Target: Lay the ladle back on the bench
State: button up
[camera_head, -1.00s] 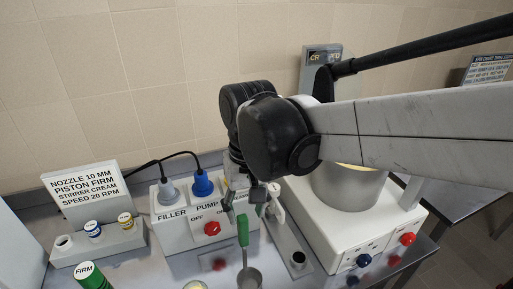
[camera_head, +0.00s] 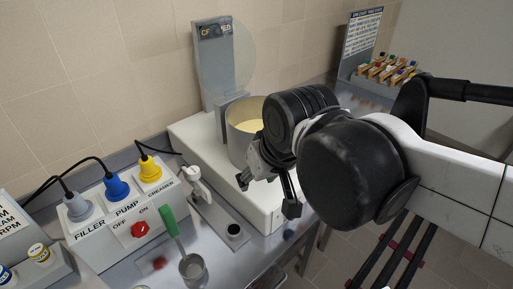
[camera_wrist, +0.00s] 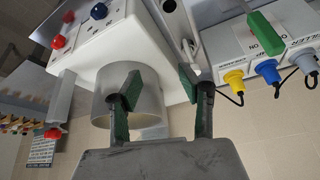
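The ladle has a green handle (camera_head: 169,221) and a grey metal cup (camera_head: 191,267). In the head view it is at the front of the bench (camera_head: 225,275), before the filler box, with its handle slanting up to the left. I cannot tell how much of it touches the bench. Its green handle also shows at the upper right of the wrist view (camera_wrist: 265,33); the cup is out of that view. My gripper (camera_head: 268,194) is open and empty, to the right of the ladle and apart from it. The wrist view shows its spread green-padded fingers (camera_wrist: 160,85).
The filler box (camera_head: 130,232) with colored plugs and a red button stands left of the ladle. A white machine with a round pot (camera_head: 240,140) stands behind my gripper. A small black-topped holder (camera_head: 233,231) is right of the ladle. A rack of colored items (camera_head: 385,72) is far right.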

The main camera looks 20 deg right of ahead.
jog(key=shift+m+t+h, duration=0.4)
jog(key=shift+m+t, duration=0.2)
jog(key=shift+t, duration=0.3)
jog(key=d, duration=0.1)
jog(key=s+d, duration=0.1)
jog(key=d, duration=0.1)
jog(key=s+d+f, duration=0.1)
jog(key=d, duration=0.1)
notch_tip(320, 180, down, 6)
jog(key=b, duration=0.5)
jog(key=shift+r+b, duration=0.2)
jog(key=shift+b, duration=0.15)
